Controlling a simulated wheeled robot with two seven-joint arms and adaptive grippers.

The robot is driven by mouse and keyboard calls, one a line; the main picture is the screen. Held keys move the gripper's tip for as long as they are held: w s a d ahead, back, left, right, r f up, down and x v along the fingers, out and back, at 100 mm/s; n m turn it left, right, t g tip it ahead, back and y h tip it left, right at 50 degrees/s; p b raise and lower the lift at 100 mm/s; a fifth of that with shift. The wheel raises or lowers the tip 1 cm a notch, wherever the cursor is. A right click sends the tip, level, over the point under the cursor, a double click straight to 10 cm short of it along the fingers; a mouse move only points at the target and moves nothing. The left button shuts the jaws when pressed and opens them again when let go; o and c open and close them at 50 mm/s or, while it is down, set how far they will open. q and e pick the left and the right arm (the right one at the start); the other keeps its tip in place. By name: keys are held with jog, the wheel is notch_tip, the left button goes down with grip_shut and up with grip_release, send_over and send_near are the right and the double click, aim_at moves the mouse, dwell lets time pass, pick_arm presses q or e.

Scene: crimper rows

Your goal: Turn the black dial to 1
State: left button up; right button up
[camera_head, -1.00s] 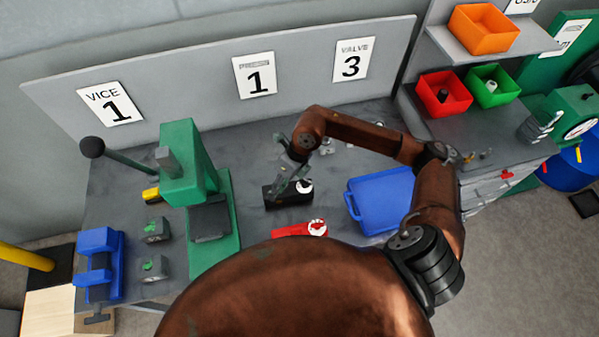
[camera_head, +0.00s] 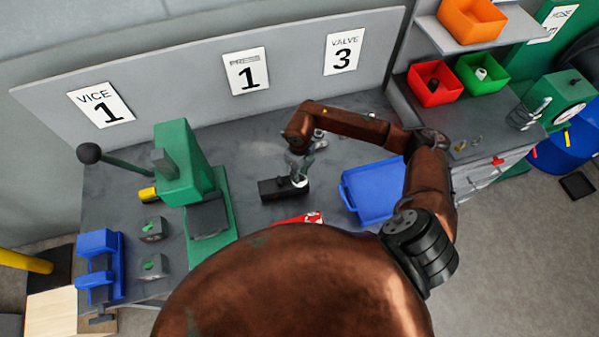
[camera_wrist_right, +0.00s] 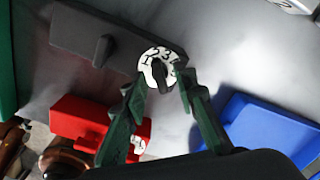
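The black dial unit (camera_head: 270,192) lies on the grey bench, right of the green press. In the right wrist view the black unit (camera_wrist_right: 80,32) has a black lever and, at its right end, a white numbered dial (camera_wrist_right: 150,53) with a dark pointer knob. Numerals including 1, 2 and 3 show; the pointer's exact setting is hard to read. My right gripper (camera_head: 299,172) is over the dial end. In the wrist view its green fingers (camera_wrist_right: 163,86) are open, one on each side of the dial's near part, with nothing gripped. My left gripper is out of view.
A red dial unit (camera_wrist_right: 80,122) lies nearer me, partly hidden by my arm in the head view. A blue tray (camera_head: 370,192) is to the right. The green press (camera_head: 182,180) and blue vice (camera_head: 98,262) stand left. Bare bench lies behind the unit.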

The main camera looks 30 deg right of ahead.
jog(key=shift+c, duration=0.4)
grip_shut()
jog(key=shift+f+n+b, duration=0.15)
jog(key=shift+n+b, duration=0.15)
jog(key=shift+b, duration=0.45)
jog(key=n+b, duration=0.5)
jog(key=b, duration=0.2)
jog(key=shift+f, duration=0.1)
jog(key=shift+r+n+b, duration=0.2)
jog(key=shift+n+b, duration=1)
jog(key=shift+b, duration=0.2)
